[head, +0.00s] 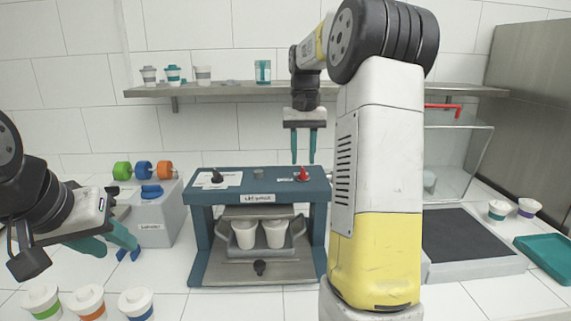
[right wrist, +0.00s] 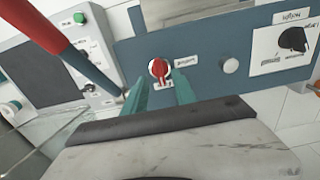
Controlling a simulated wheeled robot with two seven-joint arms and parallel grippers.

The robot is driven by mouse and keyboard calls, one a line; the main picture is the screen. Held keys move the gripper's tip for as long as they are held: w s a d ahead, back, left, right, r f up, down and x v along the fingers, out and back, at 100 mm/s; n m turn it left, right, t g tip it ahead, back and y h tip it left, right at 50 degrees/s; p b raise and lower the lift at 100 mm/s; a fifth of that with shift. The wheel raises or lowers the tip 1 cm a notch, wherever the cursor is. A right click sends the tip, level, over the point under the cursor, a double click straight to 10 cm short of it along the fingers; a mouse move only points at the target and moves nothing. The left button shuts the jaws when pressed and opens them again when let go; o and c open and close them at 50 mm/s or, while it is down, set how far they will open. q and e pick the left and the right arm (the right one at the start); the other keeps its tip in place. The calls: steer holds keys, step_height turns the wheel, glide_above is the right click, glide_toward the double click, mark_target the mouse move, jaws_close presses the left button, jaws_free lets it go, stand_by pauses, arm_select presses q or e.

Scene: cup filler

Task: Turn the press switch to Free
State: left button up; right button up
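The blue lid machine (head: 258,183) stands mid-counter. A red knob (head: 302,174) sits on the right of its top and a black knob (head: 217,177) on the left, on a white label plate. In the right wrist view the red knob (right wrist: 159,69) appears between my open right fingertips (right wrist: 161,88), and the black knob (right wrist: 292,40) is at the upper right. Labels are too small to read, so I cannot tell which is the press switch. In the head view my right gripper (head: 303,160) points down just above the red knob. My left gripper (head: 107,243) is open and empty at the left.
Two white cups (head: 275,234) stand in the machine's bay. Lidded cups (head: 90,302) stand at the front left, beside a grey dispenser box (head: 158,215). A shelf (head: 225,90) runs behind. A glass case (head: 455,150) and a dark-topped unit (head: 460,240) are on the right.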

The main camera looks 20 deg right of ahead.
mark_target(303, 169)
step_height(303, 169, up, 4)
steer(key=shift+r, duration=0.35)
steer(key=shift+s, duration=0.1)
steer(key=s+a+r+n+t, duration=0.1)
steer(key=s+a+n+t, duration=0.15)
steer(key=s+a, duration=0.65)
steer(key=s+a+f+t+y, duration=0.1)
steer(key=s+a+f+t, duration=0.1)
steer(key=s, duration=0.5)
steer(key=s+a+f+n+t+y, duration=0.1)
steer(key=s+a+f, duration=0.1)
steer(key=s+f, duration=0.3)
steer(key=s, duration=0.3)
steer(key=shift+s+a+t, duration=0.2)
steer(key=shift+a+t, duration=0.1)
steer(key=shift+t, duration=0.05)
steer(key=shift+d, duration=0.1)
